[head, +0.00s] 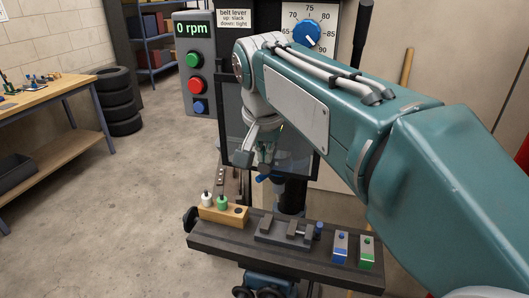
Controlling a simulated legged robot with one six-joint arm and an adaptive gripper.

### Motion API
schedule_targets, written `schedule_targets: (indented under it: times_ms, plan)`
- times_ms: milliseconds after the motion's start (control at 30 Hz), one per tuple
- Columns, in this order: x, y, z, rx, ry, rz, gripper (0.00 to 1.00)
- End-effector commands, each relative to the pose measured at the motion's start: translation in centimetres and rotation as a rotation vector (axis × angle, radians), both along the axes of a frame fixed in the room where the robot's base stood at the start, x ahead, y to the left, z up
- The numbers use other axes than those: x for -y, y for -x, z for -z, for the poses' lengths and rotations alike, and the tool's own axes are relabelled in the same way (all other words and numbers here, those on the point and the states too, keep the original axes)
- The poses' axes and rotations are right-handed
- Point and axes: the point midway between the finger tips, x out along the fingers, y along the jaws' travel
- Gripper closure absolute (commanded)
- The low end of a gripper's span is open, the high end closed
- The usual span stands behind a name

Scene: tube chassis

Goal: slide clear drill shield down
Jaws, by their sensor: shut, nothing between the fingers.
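The clear drill shield (298,150) is a see-through panel in a dark frame on the front of the drill press, above the work table. My arm hides its upper right part. My gripper (264,172) points down in front of the shield's lower middle and is shut with nothing in it. I cannot tell whether it touches the shield. A blue part (277,180) shows just below the gripper tips, close to the shield's lower edge.
The drill table (220,236) below holds a wooden block (224,213) with white and green pieces, a grey vise (284,232) and two small blocks. A control box (196,66) reads 0 rpm. Tyres (119,101) and a workbench (62,88) stand left.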

Motion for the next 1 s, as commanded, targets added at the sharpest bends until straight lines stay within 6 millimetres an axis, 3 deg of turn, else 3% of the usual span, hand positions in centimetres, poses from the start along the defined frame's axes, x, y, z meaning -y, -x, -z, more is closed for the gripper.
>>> schedule_targets:
  times_ms: [300, 467, 1000]
  plan:
    - [-0.1, 0.0, 0.1, 0.000, 0.000, -0.001, 1.00]
    - [0.0, 0.0, 1.5, -0.003, 0.001, -0.001, 1.00]
    - [0.0, 0.1, 14.2, -0.004, 0.003, -0.001, 1.00]
